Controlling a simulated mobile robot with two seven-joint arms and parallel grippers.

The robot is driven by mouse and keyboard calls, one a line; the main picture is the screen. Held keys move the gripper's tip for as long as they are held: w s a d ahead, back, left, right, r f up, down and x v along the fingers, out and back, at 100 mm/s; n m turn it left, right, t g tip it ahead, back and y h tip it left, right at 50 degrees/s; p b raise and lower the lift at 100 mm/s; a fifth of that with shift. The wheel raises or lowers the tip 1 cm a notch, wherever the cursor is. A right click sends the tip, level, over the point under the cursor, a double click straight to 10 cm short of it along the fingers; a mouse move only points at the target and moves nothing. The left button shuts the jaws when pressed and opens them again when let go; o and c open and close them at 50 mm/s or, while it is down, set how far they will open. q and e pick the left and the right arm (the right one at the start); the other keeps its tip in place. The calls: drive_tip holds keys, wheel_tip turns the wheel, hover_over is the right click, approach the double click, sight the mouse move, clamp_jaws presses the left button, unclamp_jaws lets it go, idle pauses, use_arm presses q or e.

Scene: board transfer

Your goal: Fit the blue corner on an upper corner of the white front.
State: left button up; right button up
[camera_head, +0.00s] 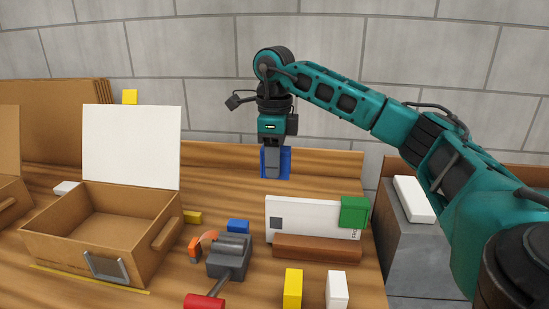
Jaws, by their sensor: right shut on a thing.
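My right gripper (272,163) points down over the back of the wooden bench and is shut on the blue corner (285,164), partly hidden behind the fingers. The white front (300,213) stands upright in a brown holder (315,247), to the right of and nearer than the gripper. A green corner (354,212) sits on its upper right corner. Its upper left corner is bare, with a dark grey square below it. The blue corner is apart from the front. My left gripper is not in view.
An open wooden box (100,231) with a tall white panel (131,145) at its back stands left. A grey vise-like tool (228,257), a small blue block (238,227), a yellow block (292,288) and a white block (336,290) lie around the front's holder.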

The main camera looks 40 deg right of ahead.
drive_tip(key=b, duration=0.2)
hover_over(274, 198)
drive_tip(key=shift+d+f, duration=0.1)
drive_tip(key=shift+f, duration=2.1)
drive_tip(key=shift+f+b, duration=1.65)
drive_tip(key=shift+f, duration=1.55)
drive_tip(key=shift+f, duration=0.25)
drive_tip(key=o, duration=1.1)
wheel_tip(274, 198, up, 12)
drive_tip(key=shift+f+p, duration=0.2)
drive_tip(key=shift+p, duration=0.8)
drive_tip(key=shift+r+p, duration=0.3)
drive_tip(key=shift+r, duration=0.4)
